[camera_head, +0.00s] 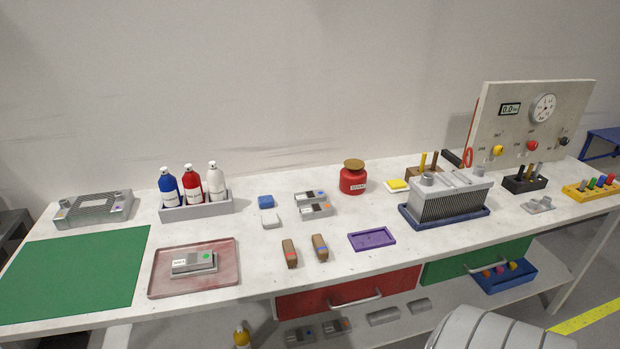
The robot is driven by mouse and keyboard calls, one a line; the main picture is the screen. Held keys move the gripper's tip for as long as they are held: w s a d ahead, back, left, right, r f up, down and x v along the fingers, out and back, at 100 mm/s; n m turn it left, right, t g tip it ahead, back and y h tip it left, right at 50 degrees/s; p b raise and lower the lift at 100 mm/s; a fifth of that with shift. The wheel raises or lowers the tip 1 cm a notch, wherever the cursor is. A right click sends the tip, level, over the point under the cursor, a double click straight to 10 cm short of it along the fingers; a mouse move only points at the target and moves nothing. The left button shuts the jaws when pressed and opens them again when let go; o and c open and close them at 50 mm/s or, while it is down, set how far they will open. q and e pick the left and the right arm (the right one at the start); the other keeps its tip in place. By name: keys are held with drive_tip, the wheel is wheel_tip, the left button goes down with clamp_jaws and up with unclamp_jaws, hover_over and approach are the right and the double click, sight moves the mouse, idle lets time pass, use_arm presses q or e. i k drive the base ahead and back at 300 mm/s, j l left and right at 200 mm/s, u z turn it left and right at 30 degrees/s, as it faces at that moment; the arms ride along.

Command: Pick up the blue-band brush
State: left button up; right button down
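The blue-band brush (320,247) is a small brown block with a bluish band near its front end. It lies on the white workbench near the front edge, at the middle. A similar brown brush with a red band (289,253) lies just to its left, with a small gap between them. Nothing covers the blue-band brush.
A purple tray (371,239) lies just right of the brushes. A reddish tray (157,284) with a grey part is to the left. Grey blocks (317,211) and a red can (353,178) stand behind. The finned unit (450,203) is farther right.

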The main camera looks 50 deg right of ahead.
sight(320, 250)
drive_tip(key=z, duration=1.55)
drive_tip(key=j, duration=0.3)
drive_tip(key=k+u, duration=0.05)
